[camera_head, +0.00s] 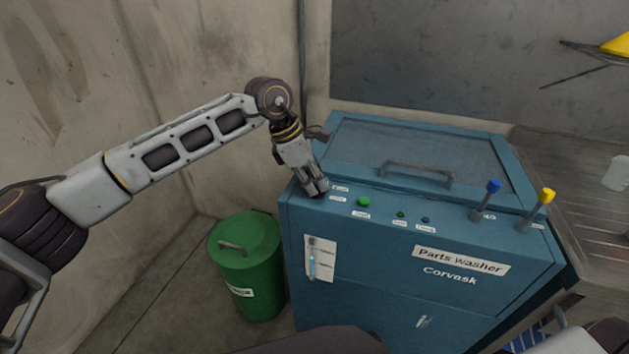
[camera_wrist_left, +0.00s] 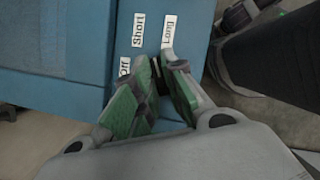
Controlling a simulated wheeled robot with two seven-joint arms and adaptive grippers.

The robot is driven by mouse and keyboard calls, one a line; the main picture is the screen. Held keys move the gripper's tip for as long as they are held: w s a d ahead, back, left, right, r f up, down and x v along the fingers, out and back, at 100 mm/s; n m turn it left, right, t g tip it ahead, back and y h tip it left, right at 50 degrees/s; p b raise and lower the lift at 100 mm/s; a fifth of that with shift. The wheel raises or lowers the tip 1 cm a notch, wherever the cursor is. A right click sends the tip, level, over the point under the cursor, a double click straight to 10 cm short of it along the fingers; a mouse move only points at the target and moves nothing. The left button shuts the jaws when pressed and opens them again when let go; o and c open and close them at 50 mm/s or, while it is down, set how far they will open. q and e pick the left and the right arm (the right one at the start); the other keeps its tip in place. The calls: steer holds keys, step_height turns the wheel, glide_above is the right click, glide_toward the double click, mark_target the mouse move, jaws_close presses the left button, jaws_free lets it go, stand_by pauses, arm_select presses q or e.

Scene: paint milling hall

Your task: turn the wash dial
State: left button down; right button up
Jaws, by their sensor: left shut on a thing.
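The wash dial (camera_wrist_left: 159,78) is a small dark knob on the top left of the blue parts washer (camera_head: 400,245). In the left wrist view it shows only as a dark bit between the fingers. Labels reading Off, Short and Long (camera_wrist_left: 168,31) stand around it. My left gripper (camera_head: 317,190) reaches down to the dial from the left and is shut on it; its green-padded fingers (camera_wrist_left: 161,70) hide most of the dial. I cannot tell which label the dial points to. My right gripper is not in view.
A green start button (camera_head: 364,202), two small lamps (camera_head: 425,220) and levers with blue (camera_head: 494,186) and yellow (camera_head: 547,196) knobs sit right of the dial. The lid handle (camera_head: 416,171) is behind. A green lidded bin (camera_head: 246,265) stands left, near the wall.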

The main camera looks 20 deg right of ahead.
arm_select(q)
steer(key=shift+s+f+m+g+y, duration=0.1)
steer(key=shift+f+m+g+y, duration=0.25)
steer(key=shift+m, duration=0.65)
steer(key=shift+m+g+p, duration=0.3)
steer(key=shift+m+g, duration=0.05)
steer(key=shift+m, duration=1.15)
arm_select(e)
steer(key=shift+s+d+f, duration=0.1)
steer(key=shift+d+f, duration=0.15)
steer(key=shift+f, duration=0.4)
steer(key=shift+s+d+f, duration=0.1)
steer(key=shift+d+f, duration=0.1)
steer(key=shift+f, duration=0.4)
arm_select(q)
steer(key=shift+d, duration=0.1)
steer(key=c, duration=1.5)
jaws_free()
steer(key=shift+r+g, duration=0.2)
steer(key=shift+g, duration=0.1)
steer(key=shift+v, duration=6)
